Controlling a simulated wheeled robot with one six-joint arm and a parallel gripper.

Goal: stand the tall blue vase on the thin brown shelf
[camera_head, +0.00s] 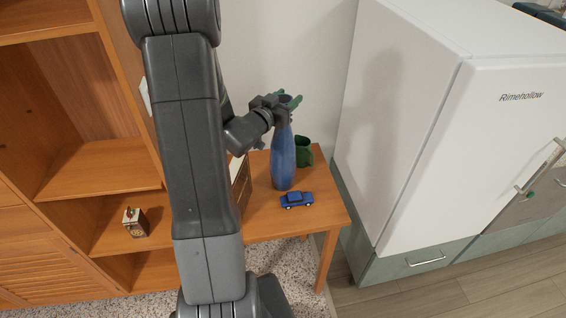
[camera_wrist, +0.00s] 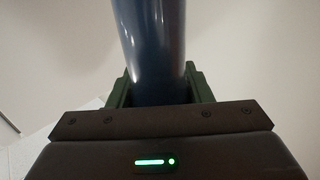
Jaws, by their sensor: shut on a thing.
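The tall blue vase (camera_head: 283,160) is upright over the wooden table (camera_head: 325,215). Its foot is at or just above the tabletop; I cannot tell if it touches. My gripper (camera_head: 288,103) is shut on the vase near its top, with green fingers on either side. In the wrist view the vase (camera_wrist: 152,45) runs up between the fingers of my gripper (camera_wrist: 157,85). A wooden shelf unit (camera_head: 100,168) with open boards stands at the left. I cannot tell which board is the thin brown shelf.
A blue toy car (camera_head: 297,200) lies just in front of the vase, and a green mug (camera_head: 304,152) stands behind it. A brown object (camera_head: 241,185) is partly hidden by my arm. A small carton (camera_head: 136,222) sits on a board. A white fridge (camera_head: 430,130) stands right.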

